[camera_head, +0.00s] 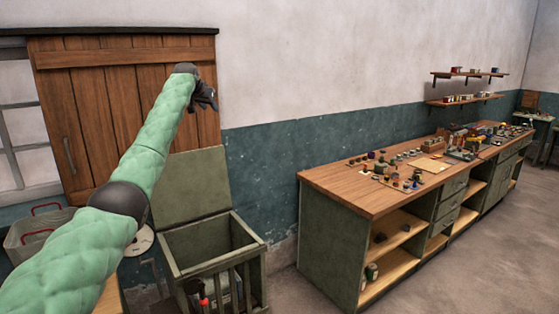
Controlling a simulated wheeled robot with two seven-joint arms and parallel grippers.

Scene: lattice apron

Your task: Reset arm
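My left arm, in green padded covering, comes in from the lower left and reaches up and forward. My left gripper (206,97) is dark and small at its far end, raised in front of the wooden shutter's right edge. Nothing clear shows in it, and its fingers are too small and dark to tell open from shut. My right arm and gripper are not in view.
A wooden shutter (100,95) hangs behind my arm. An open-lidded green crate (215,262) stands below. A long workbench (330,178) with many small items runs along the right wall under two shelves (468,73). The floor at right is clear.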

